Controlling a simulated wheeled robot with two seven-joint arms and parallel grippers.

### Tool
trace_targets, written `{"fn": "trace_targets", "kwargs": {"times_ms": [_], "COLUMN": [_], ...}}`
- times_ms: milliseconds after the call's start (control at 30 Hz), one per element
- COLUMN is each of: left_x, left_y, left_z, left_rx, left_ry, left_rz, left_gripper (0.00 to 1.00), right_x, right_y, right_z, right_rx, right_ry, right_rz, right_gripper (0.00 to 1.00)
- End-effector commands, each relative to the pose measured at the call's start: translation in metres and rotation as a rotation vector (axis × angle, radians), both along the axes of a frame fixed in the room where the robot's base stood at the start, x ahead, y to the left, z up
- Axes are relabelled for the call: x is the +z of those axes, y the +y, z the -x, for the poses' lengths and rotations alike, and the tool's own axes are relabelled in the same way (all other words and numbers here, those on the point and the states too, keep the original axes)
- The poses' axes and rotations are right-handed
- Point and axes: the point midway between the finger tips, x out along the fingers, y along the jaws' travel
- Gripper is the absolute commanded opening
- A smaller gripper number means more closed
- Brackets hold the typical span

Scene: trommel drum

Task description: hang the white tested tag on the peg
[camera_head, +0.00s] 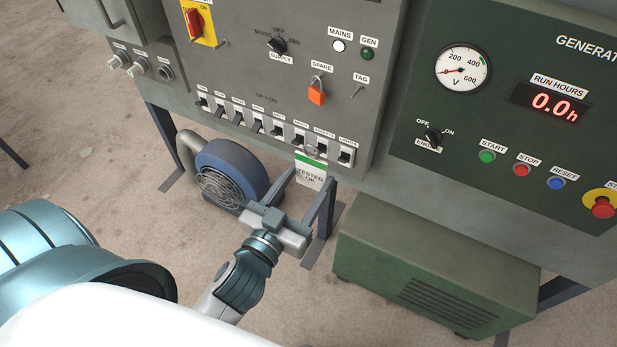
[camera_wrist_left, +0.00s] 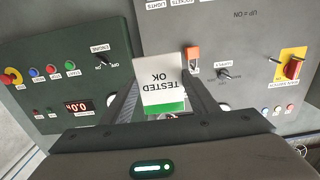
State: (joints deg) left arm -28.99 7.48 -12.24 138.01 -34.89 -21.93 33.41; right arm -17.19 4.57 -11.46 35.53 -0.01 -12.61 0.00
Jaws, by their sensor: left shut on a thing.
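The white tag (camera_head: 311,173) has a green strip along its top and reads "TESTED OK". A small grey loop seems to show at its top edge. My left gripper (camera_head: 313,180) is shut on the tag, one finger on each side of it, just below the breaker row. In the left wrist view the tag (camera_wrist_left: 163,90) appears upside down between the fingers. The peg (camera_head: 357,91) is a small grey pin under the "TAG" label, above and to the right of the tag and apart from it. I cannot make out the peg in the wrist view. My right gripper is not in view.
An orange padlock (camera_head: 317,95) hangs left of the peg. A row of breaker switches (camera_head: 277,130) lies just above the tag. The generator panel (camera_head: 510,110) is to the right, a green cabinet (camera_head: 425,265) below it. A blue blower (camera_head: 228,172) stands on the floor.

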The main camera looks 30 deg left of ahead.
Motion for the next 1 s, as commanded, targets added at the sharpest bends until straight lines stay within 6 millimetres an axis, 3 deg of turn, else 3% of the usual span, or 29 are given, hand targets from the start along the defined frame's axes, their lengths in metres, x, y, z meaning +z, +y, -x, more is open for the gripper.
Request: {"fn": "trace_targets", "kwargs": {"times_ms": [667, 1000], "left_x": [0.0, 0.0], "left_y": [0.0, 0.001], "left_z": [0.006, 0.021], "left_rx": [0.0, 0.001], "left_ry": [0.0, 0.001], "left_rz": [0.0, 0.0], "left_gripper": [0.32, 0.32], "right_x": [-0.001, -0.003], "right_y": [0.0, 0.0], "right_z": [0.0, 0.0], "right_rx": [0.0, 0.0], "right_ry": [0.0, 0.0], "right_rz": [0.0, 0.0], "right_gripper": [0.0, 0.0]}}
